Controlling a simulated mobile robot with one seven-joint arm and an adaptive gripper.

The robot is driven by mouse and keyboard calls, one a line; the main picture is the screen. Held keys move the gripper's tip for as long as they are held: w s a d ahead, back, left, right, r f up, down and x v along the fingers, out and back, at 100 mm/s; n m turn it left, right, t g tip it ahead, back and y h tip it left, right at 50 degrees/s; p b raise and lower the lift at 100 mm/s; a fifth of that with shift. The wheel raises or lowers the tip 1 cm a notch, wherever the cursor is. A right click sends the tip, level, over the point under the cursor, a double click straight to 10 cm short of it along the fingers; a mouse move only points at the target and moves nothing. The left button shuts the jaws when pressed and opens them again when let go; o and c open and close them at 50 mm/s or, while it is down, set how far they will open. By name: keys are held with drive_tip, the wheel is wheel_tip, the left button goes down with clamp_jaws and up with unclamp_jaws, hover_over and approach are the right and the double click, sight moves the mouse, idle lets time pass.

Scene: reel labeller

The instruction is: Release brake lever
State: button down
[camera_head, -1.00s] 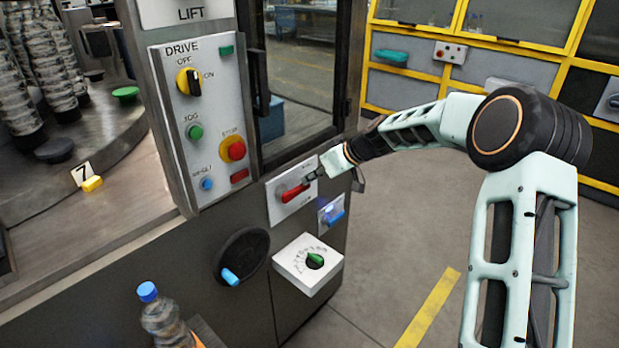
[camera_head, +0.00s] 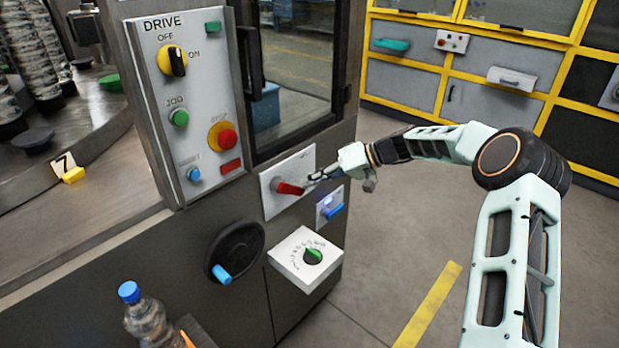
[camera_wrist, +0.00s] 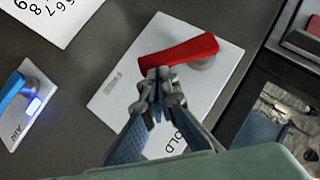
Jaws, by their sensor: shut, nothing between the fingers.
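The red brake lever (camera_head: 288,188) is mounted on a white plate (camera_head: 272,207) on the machine's front, below the drive panel. In the wrist view the red lever (camera_wrist: 178,56) lies across the white plate (camera_wrist: 112,98), its pivot at the right end; part of the word "HOLD" shows on the plate. My gripper (camera_head: 310,181) is shut and empty, coming in from the right. In the wrist view my gripper's fingertips (camera_wrist: 159,78) are at the lever's free end, overlapping its lower edge. I cannot tell whether they touch it. The gripper hides part of the plate's lettering.
A blue air handle (camera_head: 333,211) sits just below right of the lever plate. Below are a green dial on a white box (camera_head: 297,270) and a black handwheel (camera_head: 247,237). The drive panel (camera_head: 205,130) stands above left. Floor at right is open.

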wheel_tip(320, 180, down, 2)
drive_tip(key=shift+s+a+m+g+y+b, duration=0.1)
drive_tip(key=shift+s+m+g+y+b, duration=0.05)
drive_tip(key=shift+m+g+y+b, duration=0.55)
drive_tip(key=shift+s+a+f+b, duration=0.15)
drive_tip(key=shift+f+b, duration=0.1)
drive_tip(key=shift+b, duration=0.15)
